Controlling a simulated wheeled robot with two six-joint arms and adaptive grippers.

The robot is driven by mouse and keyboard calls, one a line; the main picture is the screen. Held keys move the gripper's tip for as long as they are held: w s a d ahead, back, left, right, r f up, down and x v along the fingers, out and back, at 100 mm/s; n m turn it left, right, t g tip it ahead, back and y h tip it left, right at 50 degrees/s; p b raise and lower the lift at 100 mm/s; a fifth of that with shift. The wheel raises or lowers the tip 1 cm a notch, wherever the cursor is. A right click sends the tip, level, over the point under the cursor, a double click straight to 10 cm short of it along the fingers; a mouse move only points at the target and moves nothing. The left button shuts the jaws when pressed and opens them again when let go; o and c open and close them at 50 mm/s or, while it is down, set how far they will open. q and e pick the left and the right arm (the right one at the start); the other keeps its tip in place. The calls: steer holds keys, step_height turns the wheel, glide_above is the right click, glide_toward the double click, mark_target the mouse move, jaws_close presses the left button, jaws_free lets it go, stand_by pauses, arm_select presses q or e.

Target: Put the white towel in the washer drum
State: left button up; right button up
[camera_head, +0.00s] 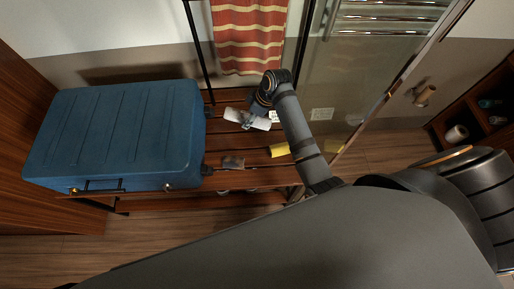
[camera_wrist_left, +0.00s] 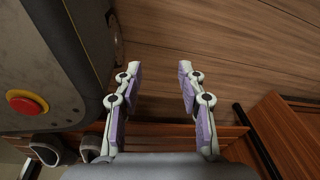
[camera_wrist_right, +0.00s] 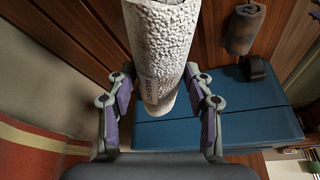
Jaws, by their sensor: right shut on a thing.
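The white towel is a thick, rough-textured roll. In the right wrist view the white towel (camera_wrist_right: 163,45) stands between the fingers of my right gripper (camera_wrist_right: 160,85), which is shut on it. In the head view the towel (camera_head: 235,115) shows above the slatted bench, with my right gripper (camera_head: 262,108) over its right part. In the left wrist view my left gripper (camera_wrist_left: 160,70) is open and empty, its fingers apart above the wooden floor. It is not visible in the head view. No washer or drum is visible in any view.
A large blue suitcase (camera_head: 115,135) lies left of the towel on the slatted bench (camera_head: 255,178). A yellow item (camera_head: 279,149) and a small brownish item (camera_head: 232,162) lie on the slats. A striped towel (camera_head: 249,35) hangs behind. A glass panel (camera_head: 355,75) stands right of the bench.

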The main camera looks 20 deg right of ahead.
steer(key=shift+f, duration=0.1)
steer(key=b, duration=0.1)
glide_toward(247, 136)
steer(key=shift+w+a+f, duration=0.25)
steer(key=shift+w+a, duration=0.45)
arm_select(q)
steer(key=shift+w+f+b, duration=0.15)
steer(key=shift+w+b, duration=0.15)
steer(key=shift+w, duration=0.45)
steer(key=shift+w+f+b, duration=0.1)
steer(key=shift+w+b, duration=0.15)
steer(key=shift+w, duration=0.5)
arm_select(e)
steer(key=shift+f, duration=2)
steer(key=shift+f, duration=0.1)
steer(key=o, duration=1.2)
